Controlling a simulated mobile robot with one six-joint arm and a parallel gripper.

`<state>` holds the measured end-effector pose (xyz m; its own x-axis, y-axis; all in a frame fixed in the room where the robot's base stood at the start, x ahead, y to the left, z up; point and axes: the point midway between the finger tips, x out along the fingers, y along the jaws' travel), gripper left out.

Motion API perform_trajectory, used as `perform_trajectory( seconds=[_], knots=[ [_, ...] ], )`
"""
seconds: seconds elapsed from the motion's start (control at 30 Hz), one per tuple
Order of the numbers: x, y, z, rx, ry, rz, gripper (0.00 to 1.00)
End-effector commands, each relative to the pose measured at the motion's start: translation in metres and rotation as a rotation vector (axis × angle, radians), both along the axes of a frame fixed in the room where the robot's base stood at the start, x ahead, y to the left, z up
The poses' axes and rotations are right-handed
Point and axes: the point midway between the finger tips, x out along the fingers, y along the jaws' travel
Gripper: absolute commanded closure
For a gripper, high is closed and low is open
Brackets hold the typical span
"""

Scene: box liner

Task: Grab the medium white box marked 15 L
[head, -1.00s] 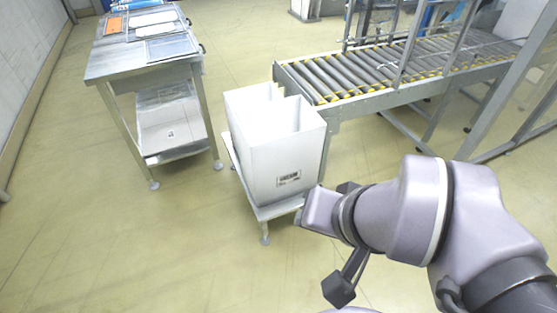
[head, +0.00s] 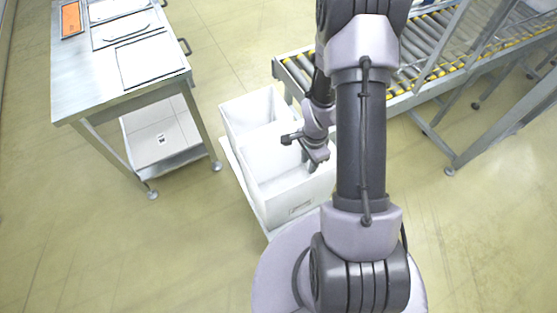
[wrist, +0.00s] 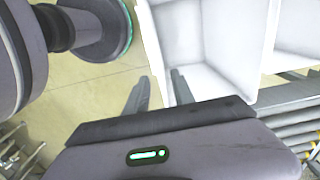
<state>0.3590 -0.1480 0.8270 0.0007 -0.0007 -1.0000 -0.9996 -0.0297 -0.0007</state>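Two open-topped white boxes stand end to end on a low stand in the head view. The nearer white box (head: 262,205) has a small printed label on its front, too small to read. The farther white box (head: 232,122) sits behind it. I cannot tell which is marked 15 L. My gripper (head: 298,154) is over the boxes, near the right side of their opening. In the wrist view, the gripper (wrist: 159,78) has its fingers apart, with a white box wall (wrist: 153,45) edge close to the tips.
A metal table (head: 90,90) with trays and an orange panel stands at the left. A roller conveyor (head: 425,50) with metal posts runs at the back right. The low stand (head: 236,172) shows beneath the boxes. The floor at the lower left is clear.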

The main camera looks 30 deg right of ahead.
Motion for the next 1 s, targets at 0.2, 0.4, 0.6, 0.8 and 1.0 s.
perform_trajectory(
  seconds=[0.2, 0.4, 0.6, 0.8, 1.0],
  knots=[
    [-0.001, 0.001, -0.072, 0.002, 0.003, 0.003, 0.7],
    [-0.001, 0.001, -0.098, 0.001, 0.001, 0.003, 0.7],
    [-0.007, 0.003, -0.142, 0.001, 0.002, 0.005, 0.7],
    [-0.007, 0.003, -0.149, 0.0, 0.001, 0.005, 0.7],
    [-0.007, 0.003, -0.147, 0.0, 0.001, 0.004, 0.86]
  ],
)
